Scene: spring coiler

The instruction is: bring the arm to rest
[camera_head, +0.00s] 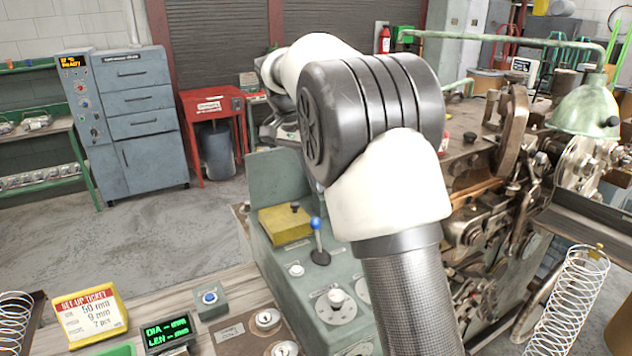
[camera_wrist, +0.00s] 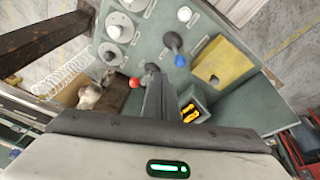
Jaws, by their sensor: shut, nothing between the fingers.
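My arm rises at the centre of the head view and bends to the left over the grey-green control console (camera_head: 262,180). My gripper (camera_wrist: 155,78) shows in the wrist view as dark fingers closed together, with nothing between them. It hangs above the console, apart from the blue-knobbed lever (camera_wrist: 176,50) and the yellow box (camera_wrist: 222,63). A red knob (camera_wrist: 134,82) shows just left of the fingertips in that view. In the head view the arm's end is mostly hidden behind its own dark joint.
The coiling machine (camera_head: 480,200) with a green lamp (camera_head: 588,108) stands right of my arm. A setup ticket (camera_head: 90,315) and a green display (camera_head: 167,332) stand at front left. A grey cabinet (camera_head: 140,110) and red table (camera_head: 205,100) stand behind. Floor between is clear.

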